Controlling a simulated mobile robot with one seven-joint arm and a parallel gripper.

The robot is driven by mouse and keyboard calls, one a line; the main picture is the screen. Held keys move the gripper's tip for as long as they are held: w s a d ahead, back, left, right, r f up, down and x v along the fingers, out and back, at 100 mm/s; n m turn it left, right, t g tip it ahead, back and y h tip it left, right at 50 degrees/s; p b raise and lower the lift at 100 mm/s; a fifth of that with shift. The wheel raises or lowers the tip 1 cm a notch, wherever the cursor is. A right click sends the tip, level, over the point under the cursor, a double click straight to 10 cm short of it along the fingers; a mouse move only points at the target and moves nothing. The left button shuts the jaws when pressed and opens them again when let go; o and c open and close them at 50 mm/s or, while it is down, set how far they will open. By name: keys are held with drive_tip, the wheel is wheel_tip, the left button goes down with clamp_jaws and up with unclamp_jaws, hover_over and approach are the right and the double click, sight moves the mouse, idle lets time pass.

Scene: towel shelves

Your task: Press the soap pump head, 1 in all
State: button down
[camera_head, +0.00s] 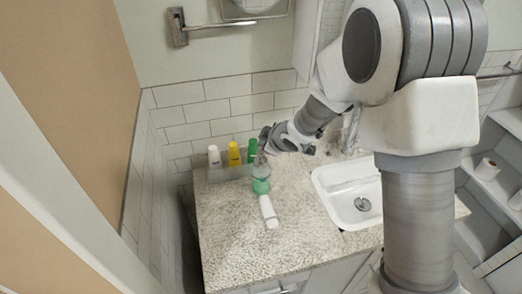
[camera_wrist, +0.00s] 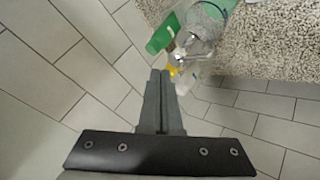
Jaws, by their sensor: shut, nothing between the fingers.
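The soap dispenser (camera_head: 261,184) is a clear bottle with green liquid, standing upright on the counter. Its top is close to my gripper (camera_head: 266,140), and the pump head is hard to make out in the head view. In the wrist view the grey pump head (camera_wrist: 196,45) shows on the clear bottle (camera_wrist: 210,18), just beyond and to the right of my fingertips (camera_wrist: 160,74). My gripper is shut and empty, its two fingers side by side. I cannot tell whether the fingertips touch the pump head.
A white bottle (camera_head: 214,157), a yellow bottle (camera_head: 234,154) and a green bottle (camera_head: 252,151) stand along the counter's back left. A white item (camera_head: 268,211) lies in front of the dispenser. The sink (camera_head: 345,190) is to the right. The front left counter (camera_head: 240,245) is clear.

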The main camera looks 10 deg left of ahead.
idle(0.4)
drive_tip(key=shift+f+b, duration=0.45)
drive_tip(key=shift+b, duration=0.1)
drive_tip(key=shift+f+b, duration=0.9)
drive_tip(key=shift+f, duration=0.1)
idle(1.0)
drive_tip(key=shift+r, duration=0.15)
drive_tip(key=shift+r+p, duration=1.1)
drive_tip(key=shift+r, duration=0.15)
wheel_tip(320, 180, up, 5)
drive_tip(key=p, duration=0.4)
